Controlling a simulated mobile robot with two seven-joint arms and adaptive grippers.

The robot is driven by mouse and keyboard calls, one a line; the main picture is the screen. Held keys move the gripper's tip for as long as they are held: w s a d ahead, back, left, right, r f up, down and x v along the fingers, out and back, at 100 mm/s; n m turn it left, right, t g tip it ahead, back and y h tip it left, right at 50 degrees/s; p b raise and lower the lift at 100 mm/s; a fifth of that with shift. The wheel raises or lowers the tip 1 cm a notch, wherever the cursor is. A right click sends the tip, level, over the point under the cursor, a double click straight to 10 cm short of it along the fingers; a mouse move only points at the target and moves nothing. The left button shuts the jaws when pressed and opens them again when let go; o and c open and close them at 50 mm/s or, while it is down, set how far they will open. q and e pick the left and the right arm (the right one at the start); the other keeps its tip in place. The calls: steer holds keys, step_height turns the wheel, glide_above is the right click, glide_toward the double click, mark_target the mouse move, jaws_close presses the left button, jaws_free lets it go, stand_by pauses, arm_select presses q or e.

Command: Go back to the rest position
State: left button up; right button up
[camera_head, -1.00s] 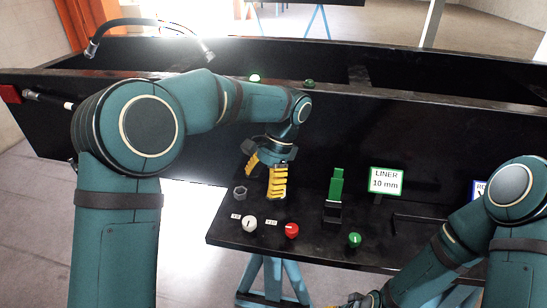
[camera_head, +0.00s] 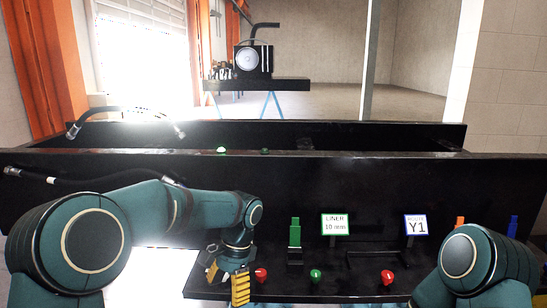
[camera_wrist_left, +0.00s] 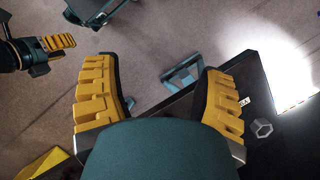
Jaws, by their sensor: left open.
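My left gripper (camera_head: 228,284) has yellow ribbed fingers that point down, apart and empty, at the left front of the black work shelf (camera_head: 205,285). In the left wrist view the two fingers of this gripper (camera_wrist_left: 156,72) are wide apart, with floor and the shelf's edge below and nothing between them. My right arm shows at the right of the head view, but its gripper is out of that picture. In the left wrist view a gripper with yellow fingers, my right one (camera_wrist_left: 58,43), shows at the upper left; its opening is unclear.
Red (camera_head: 261,274) and green (camera_head: 315,274) knobs stand near my left gripper. Behind them are an upright green block (camera_head: 295,234), a LINER 10 mm sign (camera_head: 335,225) and a Y1 sign (camera_head: 416,225). A hose (camera_head: 75,183) hangs on the black wall. A hex nut (camera_wrist_left: 262,128) lies on the shelf.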

arm_select(q)
steer(key=s+d+f+n+t+h+b, duration=0.1)
steer(key=s+f+n+h, duration=0.3)
steer(key=f, duration=0.9)
steer(key=s+d+f+n+t+h+b, duration=0.1)
steer(key=s+d+f+n+t+h, duration=0.15)
steer(key=s+f, duration=0.75)
steer(key=s+a+f+n+t+b, duration=0.1)
steer(key=s+a+f+n, duration=0.1)
steer(key=f, duration=0.5)
steer(key=shift+a+f+n, duration=0.25)
steer(key=shift+a+n, duration=0.35)
steer(key=shift+n, duration=0.65)
arm_select(e)
steer(key=f, duration=0.4)
steer(key=shift+w+a, duration=0.1)
steer(key=shift+w, duration=0.2)
arm_select(q)
steer(key=shift+t, duration=0.25)
